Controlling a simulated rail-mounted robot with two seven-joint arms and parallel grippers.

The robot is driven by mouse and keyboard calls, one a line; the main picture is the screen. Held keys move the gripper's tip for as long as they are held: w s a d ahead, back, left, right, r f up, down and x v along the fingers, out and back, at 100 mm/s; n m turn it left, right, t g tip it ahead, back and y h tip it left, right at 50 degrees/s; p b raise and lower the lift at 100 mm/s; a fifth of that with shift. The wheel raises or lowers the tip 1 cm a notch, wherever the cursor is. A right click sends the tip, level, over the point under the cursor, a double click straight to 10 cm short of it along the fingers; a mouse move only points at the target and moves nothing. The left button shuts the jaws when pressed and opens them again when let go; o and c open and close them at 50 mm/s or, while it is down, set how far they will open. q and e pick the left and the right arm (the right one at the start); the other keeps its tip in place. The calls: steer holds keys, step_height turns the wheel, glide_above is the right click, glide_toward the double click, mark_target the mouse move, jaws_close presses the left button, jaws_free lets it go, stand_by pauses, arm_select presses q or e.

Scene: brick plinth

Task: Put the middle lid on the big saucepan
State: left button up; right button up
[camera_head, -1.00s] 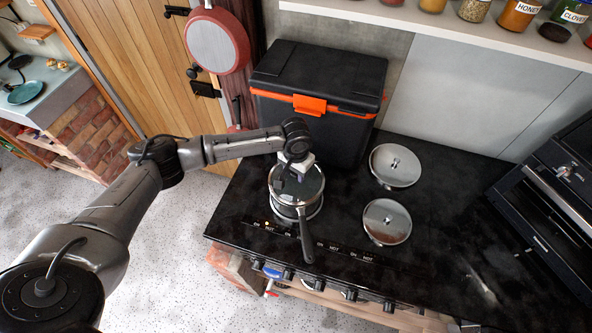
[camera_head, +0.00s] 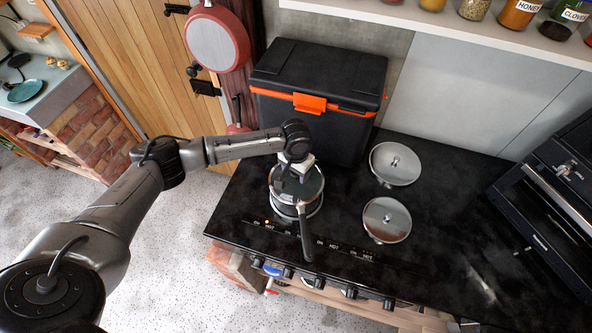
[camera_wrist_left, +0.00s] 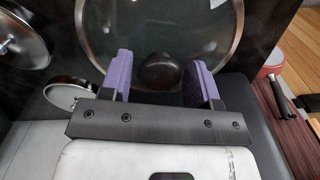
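A steel saucepan (camera_head: 300,211) with a long dark handle (camera_head: 305,237) stands on the black stovetop. A round glass lid with a steel rim (camera_wrist_left: 91,42) lies over its top; its exact seating is hidden. My left gripper (camera_head: 293,183) is right above it. In the left wrist view its two purple fingers are spread, with the lid's dark knob (camera_wrist_left: 160,72) between them and a gap on each side. Two shiny steel lids lie to the right, a nearer one (camera_head: 387,221) and a farther one (camera_head: 395,165). My right gripper is not in view.
A black cooler box with an orange latch (camera_head: 310,103) stands just behind the saucepan. A red pan (camera_head: 216,42) hangs at the back left. A dark oven-like appliance (camera_head: 555,205) stands at the right. The stovetop right of the lids is clear.

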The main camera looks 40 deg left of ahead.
arm_select(q)
steer(key=shift+o, duration=1.3)
step_height(320, 180, up, 14)
steer(key=b, duration=0.1)
steer(key=shift+b, duration=0.35)
steer(key=shift+f, duration=0.1)
